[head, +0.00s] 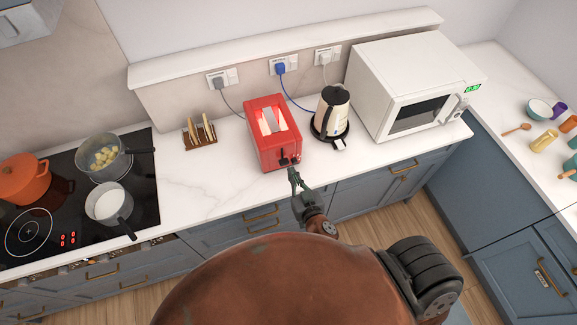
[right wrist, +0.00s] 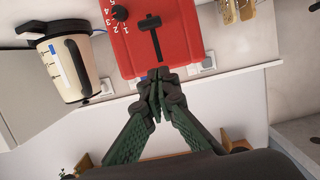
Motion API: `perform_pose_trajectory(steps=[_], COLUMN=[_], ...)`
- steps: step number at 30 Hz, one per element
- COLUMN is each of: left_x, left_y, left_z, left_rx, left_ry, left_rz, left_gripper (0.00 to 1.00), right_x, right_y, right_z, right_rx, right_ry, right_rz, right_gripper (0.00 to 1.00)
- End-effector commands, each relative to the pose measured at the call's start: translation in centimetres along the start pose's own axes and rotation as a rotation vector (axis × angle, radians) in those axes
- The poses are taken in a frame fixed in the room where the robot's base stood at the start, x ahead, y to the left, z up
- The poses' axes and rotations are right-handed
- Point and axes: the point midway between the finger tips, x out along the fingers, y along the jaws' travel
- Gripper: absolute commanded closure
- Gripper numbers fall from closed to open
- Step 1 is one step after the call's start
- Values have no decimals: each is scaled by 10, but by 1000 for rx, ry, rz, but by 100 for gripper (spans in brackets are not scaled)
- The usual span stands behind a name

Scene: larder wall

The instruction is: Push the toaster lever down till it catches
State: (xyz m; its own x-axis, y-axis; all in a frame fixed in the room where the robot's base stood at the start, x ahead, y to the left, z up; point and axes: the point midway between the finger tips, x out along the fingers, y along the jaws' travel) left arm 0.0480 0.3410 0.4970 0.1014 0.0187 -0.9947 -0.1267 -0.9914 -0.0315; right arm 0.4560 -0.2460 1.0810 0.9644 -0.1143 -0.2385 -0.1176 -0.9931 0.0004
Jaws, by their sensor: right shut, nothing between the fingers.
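The red toaster (head: 262,148) stands on the counter, its bright, orange-tinted slots facing up. Its front shows upside down in the right wrist view (right wrist: 185,35). The black lever (right wrist: 150,24) sits near the lower end of its dark vertical slot, beside the numbered dial (right wrist: 120,13). The lever also shows small in the head view (head: 284,161). My right gripper (head: 292,172) is shut and empty in front of the toaster. In the right wrist view its fingertips (right wrist: 158,75) appear near the toaster's upper front edge, apart from the lever. My left gripper is not in view.
A cream kettle (head: 331,108) stands right of the toaster, with a white microwave (head: 372,80) beyond it. A toast rack (head: 200,135) stands to the left. The hob (head: 60,205) holds pots at the far left. Counter between rack and hob is clear.

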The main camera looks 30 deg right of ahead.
Motion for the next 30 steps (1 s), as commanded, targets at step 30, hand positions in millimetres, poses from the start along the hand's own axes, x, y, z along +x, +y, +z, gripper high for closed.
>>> perform_pose_trajectory(steps=[30], left_x=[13], left_y=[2], left_z=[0], left_rx=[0], left_ry=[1], left_rz=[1], left_gripper=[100], right_x=[-5], right_y=[-3], right_z=[48], right_rx=[-29], right_ry=[-65], right_rz=[-16], right_gripper=[100])
